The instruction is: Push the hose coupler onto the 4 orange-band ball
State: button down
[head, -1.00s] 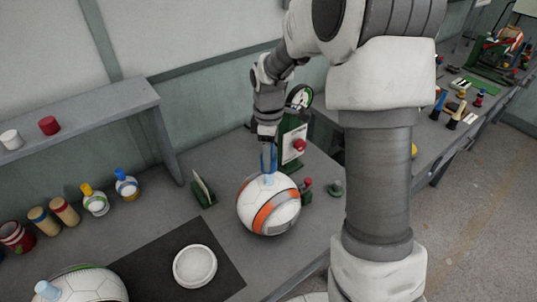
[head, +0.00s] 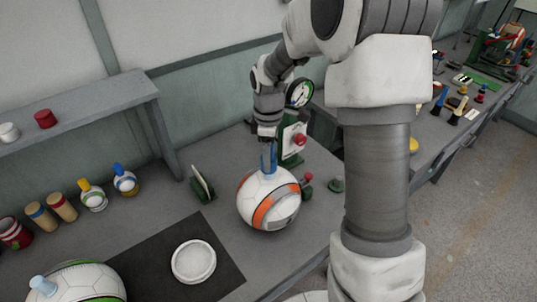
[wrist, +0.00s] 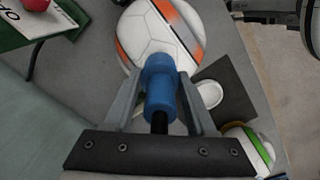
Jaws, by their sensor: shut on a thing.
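The orange-band ball (head: 262,212) is white with an orange and grey band and sits on the grey table; in the wrist view its panels (wrist: 150,38) show beyond the coupler. My gripper (head: 267,143) is above the ball, pointing down. It is shut on the blue hose coupler (wrist: 160,82), with one finger on each side. In the head view the coupler (head: 268,157) stands upright at the top of the ball, over its pale blue valve. The lower end overlaps the valve, and I cannot tell how deep it sits.
A green stand with a gauge (head: 299,94) and red knob is close behind the ball. A white ring dish (head: 194,263) lies on a dark mat. A green-band ball (head: 80,284) is at front left. A small green card holder (head: 202,187) is left of the ball.

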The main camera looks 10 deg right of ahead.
jog(key=shift+f+b, duration=0.5)
jog(key=shift+f, duration=0.3)
jog(key=shift+c, duration=0.7)
grip_release()
jog(key=shift+r, duration=0.1)
notch_tip(320, 180, up, 17)
jog(key=shift+r, duration=0.2)
jog(key=s+r+m+t, duration=0.1)
jog(key=s+m+t, duration=0.4)
jog(key=s+m, duration=0.8)
jog(key=s, duration=1)
jog(key=shift+s+r+m+t, duration=0.2)
jog(key=shift+m+t, duration=0.1)
